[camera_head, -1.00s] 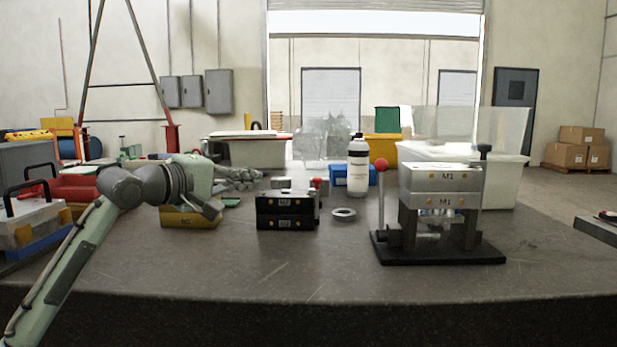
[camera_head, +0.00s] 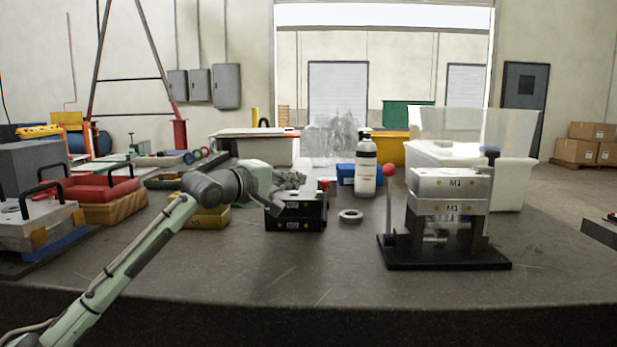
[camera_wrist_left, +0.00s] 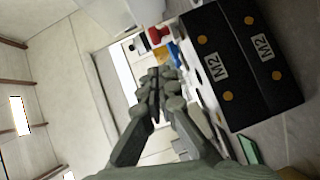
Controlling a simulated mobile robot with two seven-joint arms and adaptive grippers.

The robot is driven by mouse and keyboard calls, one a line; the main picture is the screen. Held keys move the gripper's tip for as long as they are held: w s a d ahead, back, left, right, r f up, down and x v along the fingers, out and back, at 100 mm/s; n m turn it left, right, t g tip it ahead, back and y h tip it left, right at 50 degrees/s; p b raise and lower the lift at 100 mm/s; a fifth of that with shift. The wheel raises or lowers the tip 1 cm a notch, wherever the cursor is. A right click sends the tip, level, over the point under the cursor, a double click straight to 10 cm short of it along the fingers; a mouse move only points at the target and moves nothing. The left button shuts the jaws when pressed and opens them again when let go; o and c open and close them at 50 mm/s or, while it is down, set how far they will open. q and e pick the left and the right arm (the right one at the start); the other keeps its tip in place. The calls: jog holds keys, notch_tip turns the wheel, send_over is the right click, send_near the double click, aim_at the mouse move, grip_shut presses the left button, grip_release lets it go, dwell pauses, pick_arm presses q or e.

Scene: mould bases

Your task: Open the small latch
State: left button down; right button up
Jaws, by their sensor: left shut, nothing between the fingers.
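The black mould base marked M2 (camera_head: 294,224) stands on the bench near the middle of the head view. In the left wrist view its dark face (camera_wrist_left: 262,88) with M2 labels and brass-coloured dots fills the upper right. My left gripper (camera_head: 290,180) is shut and empty, just behind or above the top of this block in the head view; I cannot tell whether they touch. In the left wrist view its fingertips (camera_wrist_left: 158,85) meet beside the block. I cannot make out a small latch for certain. My right gripper is not in view.
A metal mould press (camera_head: 448,208) on a black plate, with a red-knobbed lever (camera_head: 389,172), stands to the right. A white bottle (camera_head: 366,168), a grey ring (camera_head: 350,216) and a blue box (camera_head: 346,174) are nearby. A yellow block (camera_head: 205,217) sits behind my left arm. The front bench is clear.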

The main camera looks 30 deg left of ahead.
aim_at(309, 199)
pick_arm(q)
jog(key=shift+w+d+f, duration=0.15)
jog(key=shift+w+d, duration=0.3)
jog(key=shift+d, duration=0.15)
jog(key=shift+w+d+f, duration=0.15)
jog(key=shift+w+d, duration=0.3)
jog(key=shift+d, duration=0.15)
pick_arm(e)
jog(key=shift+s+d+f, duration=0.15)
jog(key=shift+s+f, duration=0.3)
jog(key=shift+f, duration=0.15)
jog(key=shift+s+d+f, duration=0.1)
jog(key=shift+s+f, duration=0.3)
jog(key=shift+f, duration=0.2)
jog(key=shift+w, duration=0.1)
